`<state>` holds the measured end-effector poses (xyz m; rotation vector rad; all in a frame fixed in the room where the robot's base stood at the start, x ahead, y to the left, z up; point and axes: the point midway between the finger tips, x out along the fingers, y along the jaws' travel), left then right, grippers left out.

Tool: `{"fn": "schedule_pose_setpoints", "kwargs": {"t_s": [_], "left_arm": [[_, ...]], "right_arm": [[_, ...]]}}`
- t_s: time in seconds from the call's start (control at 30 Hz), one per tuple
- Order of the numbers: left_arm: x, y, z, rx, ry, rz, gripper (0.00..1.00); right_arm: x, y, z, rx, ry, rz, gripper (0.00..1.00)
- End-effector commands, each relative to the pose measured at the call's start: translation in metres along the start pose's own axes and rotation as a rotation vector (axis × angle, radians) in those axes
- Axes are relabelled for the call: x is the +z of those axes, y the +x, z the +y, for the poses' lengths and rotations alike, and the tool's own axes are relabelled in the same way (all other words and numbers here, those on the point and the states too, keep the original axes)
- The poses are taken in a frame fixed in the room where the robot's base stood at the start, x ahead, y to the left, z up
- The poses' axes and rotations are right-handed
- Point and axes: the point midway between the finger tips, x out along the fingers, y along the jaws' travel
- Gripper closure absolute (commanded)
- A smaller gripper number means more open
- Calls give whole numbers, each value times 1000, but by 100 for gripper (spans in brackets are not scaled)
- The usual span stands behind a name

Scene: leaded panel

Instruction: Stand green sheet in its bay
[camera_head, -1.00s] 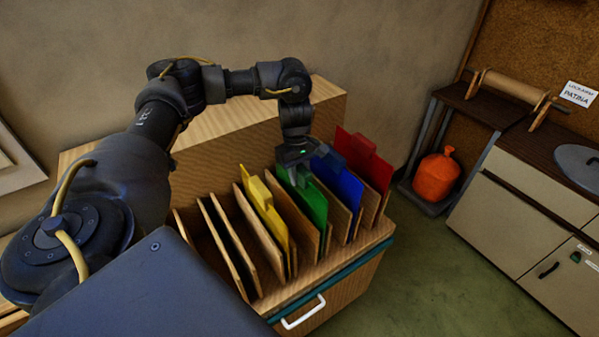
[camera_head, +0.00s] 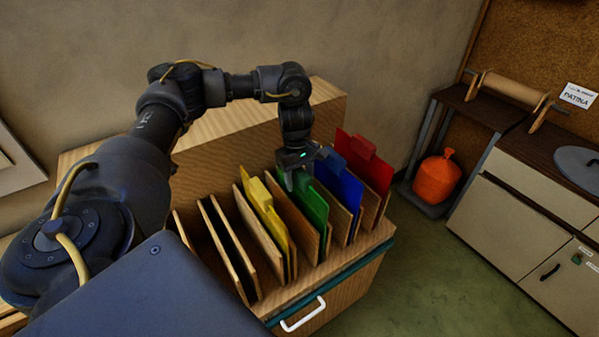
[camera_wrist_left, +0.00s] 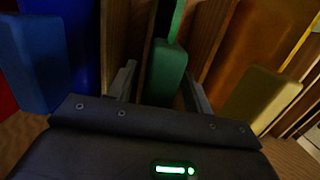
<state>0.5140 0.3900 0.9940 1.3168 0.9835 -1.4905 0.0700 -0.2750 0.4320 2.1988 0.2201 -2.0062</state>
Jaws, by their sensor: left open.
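The green sheet (camera_head: 314,207) stands upright in a bay of the wooden rack (camera_head: 262,282), between the yellow and blue sheets. Its green grip block (camera_wrist_left: 166,72) shows in the left wrist view between the two fingers of my left gripper (camera_wrist_left: 160,88). The gripper is open, with one finger on each side of the block and visible gaps. In the head view my left gripper (camera_head: 296,178) is at the top of the green sheet and hides part of it. The sheet's lower edge is hidden by the dividers. My right gripper is not seen.
The yellow sheet (camera_head: 266,215) stands left of the green one; the blue sheet (camera_head: 340,186) and red sheet (camera_head: 368,165) stand right. Bays at the left of the rack look empty. An orange container (camera_head: 437,178) stands on a low shelf at the right.

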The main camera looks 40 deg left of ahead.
Motion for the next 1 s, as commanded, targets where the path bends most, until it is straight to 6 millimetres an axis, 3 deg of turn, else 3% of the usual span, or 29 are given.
{"fn": "schedule_pose_setpoints", "kwargs": {"t_s": [0.17, 0.6, 0.8, 1.0], "left_arm": [[0, -17, 2, 7, 1, 2, 49], [0, -93, 2, 8, 1, 2, 49], [0, -108, 1, 6, 0, 0, 49], [0, -110, 1, 5, 0, 0, 49]], "right_arm": [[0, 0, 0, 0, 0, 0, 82], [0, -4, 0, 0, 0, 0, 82], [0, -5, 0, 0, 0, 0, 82], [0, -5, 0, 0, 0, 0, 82]]}}
